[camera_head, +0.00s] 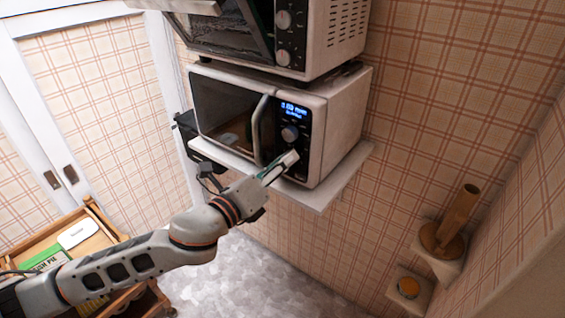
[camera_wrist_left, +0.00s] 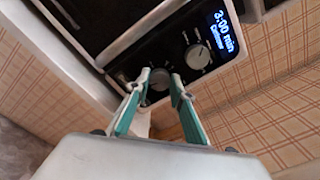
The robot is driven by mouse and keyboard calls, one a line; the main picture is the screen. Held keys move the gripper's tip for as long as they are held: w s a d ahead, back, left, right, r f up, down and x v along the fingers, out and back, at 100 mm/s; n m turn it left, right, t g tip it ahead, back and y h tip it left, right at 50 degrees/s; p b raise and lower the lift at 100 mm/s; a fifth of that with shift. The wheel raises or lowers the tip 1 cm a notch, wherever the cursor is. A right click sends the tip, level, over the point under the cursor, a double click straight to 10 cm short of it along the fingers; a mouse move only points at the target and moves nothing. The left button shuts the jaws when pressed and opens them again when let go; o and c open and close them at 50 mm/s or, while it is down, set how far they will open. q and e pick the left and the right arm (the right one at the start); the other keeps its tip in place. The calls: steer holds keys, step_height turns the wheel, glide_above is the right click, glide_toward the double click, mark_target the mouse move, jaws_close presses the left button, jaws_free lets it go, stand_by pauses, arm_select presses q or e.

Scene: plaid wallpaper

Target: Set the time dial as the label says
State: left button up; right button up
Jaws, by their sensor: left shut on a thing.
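A white microwave (camera_head: 314,135) with a dark control panel stands on a wall shelf. Its blue display (camera_wrist_left: 222,31) reads 3:00 min in the left wrist view, with a smaller second line under it. The upper dial (camera_wrist_left: 197,56) is clear of my fingers. My left gripper (camera_head: 284,164) reaches the lower part of the panel. In the left wrist view its fingertips are shut on the lower dial (camera_wrist_left: 159,82), one on each side. A green package (camera_head: 44,259), lettering partly readable as "PIE", lies on the cart at lower left. My right gripper is out of view.
An oven (camera_head: 290,40) with its door tilted open sits above the microwave. The shelf (camera_head: 335,180) juts out below it. A wooden cart (camera_head: 95,212) also carries a white item (camera_head: 77,235). Small wall shelves at right hold a brown holder (camera_head: 440,238) and a round orange-lidded item (camera_head: 408,287).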

arm_select(q)
steer(key=shift+m, duration=4.6)
steer(key=o, duration=1.1)
steer(key=shift+s, duration=0.1)
steer(key=v, duration=1.2)
